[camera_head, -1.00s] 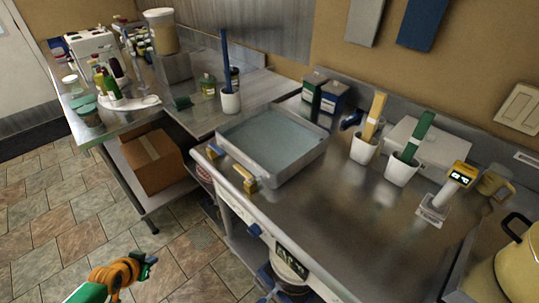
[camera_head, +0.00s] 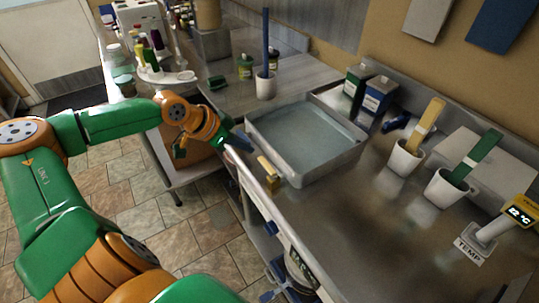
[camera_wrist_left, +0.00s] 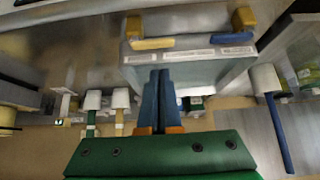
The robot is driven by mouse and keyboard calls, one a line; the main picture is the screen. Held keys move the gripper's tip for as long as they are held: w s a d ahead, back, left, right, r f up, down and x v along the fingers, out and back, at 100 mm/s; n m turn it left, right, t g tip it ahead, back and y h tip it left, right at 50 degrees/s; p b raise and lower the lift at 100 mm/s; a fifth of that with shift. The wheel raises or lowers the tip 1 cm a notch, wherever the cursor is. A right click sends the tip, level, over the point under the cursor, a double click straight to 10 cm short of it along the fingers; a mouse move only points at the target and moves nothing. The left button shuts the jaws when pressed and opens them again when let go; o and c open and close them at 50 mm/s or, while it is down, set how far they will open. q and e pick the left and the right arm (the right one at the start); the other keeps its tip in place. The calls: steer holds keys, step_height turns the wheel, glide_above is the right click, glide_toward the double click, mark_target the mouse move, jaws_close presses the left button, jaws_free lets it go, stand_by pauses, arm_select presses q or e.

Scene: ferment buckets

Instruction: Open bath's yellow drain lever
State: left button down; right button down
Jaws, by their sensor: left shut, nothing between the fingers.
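My left gripper (camera_head: 243,143) is at the bath's front left side, shut and empty. Its blue fingers (camera_wrist_left: 158,74) point toward the bath front, apart from the yellow lever in the wrist picture. My right gripper is not in view.
White cups with a yellow paddle (camera_head: 426,125) and a green paddle (camera_head: 476,153) stand right of the bath. A TEMP display (camera_head: 519,214) is farther right. Green and blue boxes (camera_head: 376,95) stand behind the bath. The counter's front middle is clear.

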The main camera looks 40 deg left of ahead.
mark_target(266, 161)
arm_select(q)
steer(key=p+x, duration=0.2)
steer(key=x, duration=0.7)
steer(key=shift+w, duration=0.2)
steer(key=shift+w+d+f, duration=0.15)
steer(key=shift+w+f, duration=0.1)
steer(key=shift+f, duration=0.2)
steer(key=shift+w, duration=0.1)
